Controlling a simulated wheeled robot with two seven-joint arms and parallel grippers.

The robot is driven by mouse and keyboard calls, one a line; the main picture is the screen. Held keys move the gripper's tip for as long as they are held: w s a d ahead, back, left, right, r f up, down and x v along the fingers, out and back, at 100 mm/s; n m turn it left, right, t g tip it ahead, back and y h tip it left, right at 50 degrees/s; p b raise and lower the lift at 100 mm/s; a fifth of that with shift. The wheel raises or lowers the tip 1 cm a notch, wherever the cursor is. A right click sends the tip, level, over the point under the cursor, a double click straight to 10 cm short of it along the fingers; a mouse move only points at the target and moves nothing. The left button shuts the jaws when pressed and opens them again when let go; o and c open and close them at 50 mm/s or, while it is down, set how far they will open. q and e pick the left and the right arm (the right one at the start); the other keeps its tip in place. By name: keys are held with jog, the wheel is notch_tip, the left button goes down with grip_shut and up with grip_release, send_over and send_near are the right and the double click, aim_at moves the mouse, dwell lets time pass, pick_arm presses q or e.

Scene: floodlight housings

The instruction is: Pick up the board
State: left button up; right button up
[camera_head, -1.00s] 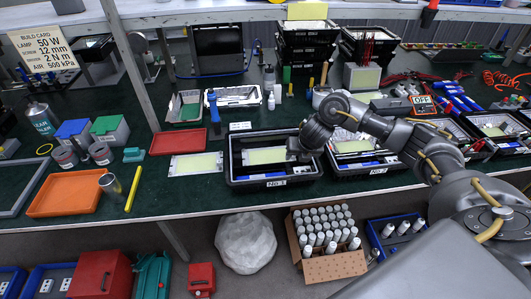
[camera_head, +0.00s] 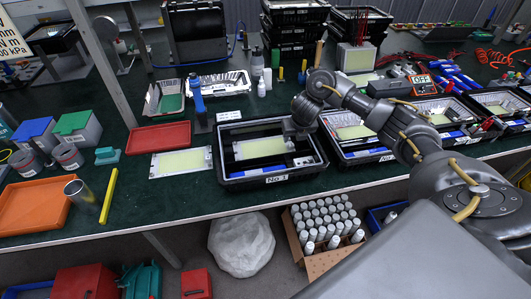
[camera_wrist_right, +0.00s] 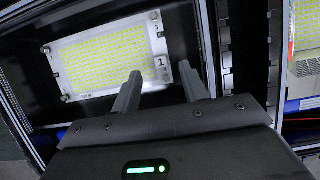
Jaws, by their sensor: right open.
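A flat board (camera_head: 262,148) with a pale yellow LED face and white ends lies inside the black housing marked No 1 (camera_head: 272,181). It also shows in the right wrist view (camera_wrist_right: 108,56), with a "1" printed at its right end. A similar board (camera_head: 181,163) lies on the green table left of that housing. My right gripper (camera_head: 294,134) is above the right end of the board in the housing. In the wrist view its two fingers (camera_wrist_right: 160,78) are apart with nothing held between them. Whether they touch the board cannot be told. My left gripper is out of view.
More black housings with boards (camera_head: 352,133) stand close on the right, under my right arm. Stacked black housings (camera_head: 295,40) stand behind.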

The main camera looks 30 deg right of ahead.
aim_at(292, 144)
jog(key=shift+f, duration=0.5)
jog(key=b+x, duration=0.2)
jog(key=x, duration=0.1)
jog(key=shift+w+f+b, duration=0.2)
jog(key=shift+f+b, duration=0.15)
jog(key=shift+w+d+f, duration=0.2)
jog(key=shift+f, duration=0.1)
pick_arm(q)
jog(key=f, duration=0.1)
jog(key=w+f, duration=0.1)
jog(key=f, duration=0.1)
pick_arm(e)
jog(key=shift+r, duration=0.1)
grip_shut()
